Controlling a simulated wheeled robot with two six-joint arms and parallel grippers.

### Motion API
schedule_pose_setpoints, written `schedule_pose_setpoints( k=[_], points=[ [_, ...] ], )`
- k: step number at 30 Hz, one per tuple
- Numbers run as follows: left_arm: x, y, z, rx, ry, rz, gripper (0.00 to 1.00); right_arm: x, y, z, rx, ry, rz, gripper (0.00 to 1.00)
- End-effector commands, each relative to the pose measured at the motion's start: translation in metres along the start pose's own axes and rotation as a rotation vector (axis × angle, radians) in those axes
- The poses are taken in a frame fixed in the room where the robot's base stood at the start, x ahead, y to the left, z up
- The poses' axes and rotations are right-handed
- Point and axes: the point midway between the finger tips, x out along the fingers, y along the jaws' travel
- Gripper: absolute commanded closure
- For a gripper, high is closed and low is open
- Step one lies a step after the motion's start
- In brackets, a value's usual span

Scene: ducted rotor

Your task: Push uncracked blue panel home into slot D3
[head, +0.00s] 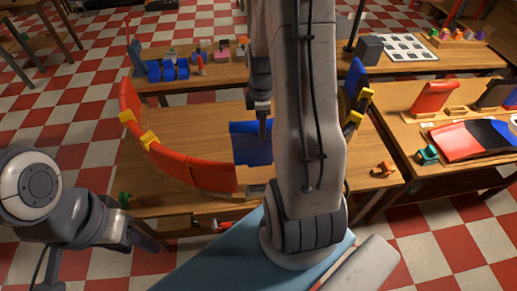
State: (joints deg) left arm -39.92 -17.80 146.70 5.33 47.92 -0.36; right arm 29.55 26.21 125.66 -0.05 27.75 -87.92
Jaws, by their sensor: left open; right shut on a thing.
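A blue curved panel (244,148) stands roughly upright near the front middle of the ring, partly hidden behind my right arm. My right gripper (263,128) points down at its top edge and is shut on it. Whether the panel is seated or held above the base cannot be told, and no crack can be made out. Slot D3 cannot be identified; no slot label is readable. My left gripper (145,240) is open and empty, low at the left, off the table's front edge.
Red curved panels (212,175) with yellow clips (148,138) form the ring's left side. Another blue panel (356,78) and yellow clips (352,120) stand at right, beyond my arm. The right table (397,120) holds more panels. Small blue parts (168,70) lie at the back left.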

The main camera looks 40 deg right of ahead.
Motion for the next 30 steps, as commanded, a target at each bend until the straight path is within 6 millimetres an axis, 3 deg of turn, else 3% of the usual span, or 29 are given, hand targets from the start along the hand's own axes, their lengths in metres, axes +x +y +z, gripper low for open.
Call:
schedule_pose_setpoints(
  k=[10,21,30],
  points=[
    [0.027,-0.002,0.001,0.002,0.0,0.0,0.5,0.048,-0.001,0.002,0.002,0.0,-0.002,0.97],
    [0.063,-0.004,0.003,-0.002,0.0,0.0,0.5,0.117,-0.001,0.0,-0.001,0.0,-0.001,0.97],
    [0.064,-0.005,0.003,-0.003,0.0,0.0,0.5,0.123,0.0,-0.001,-0.001,0.0,0.001,0.97]
  ],
)
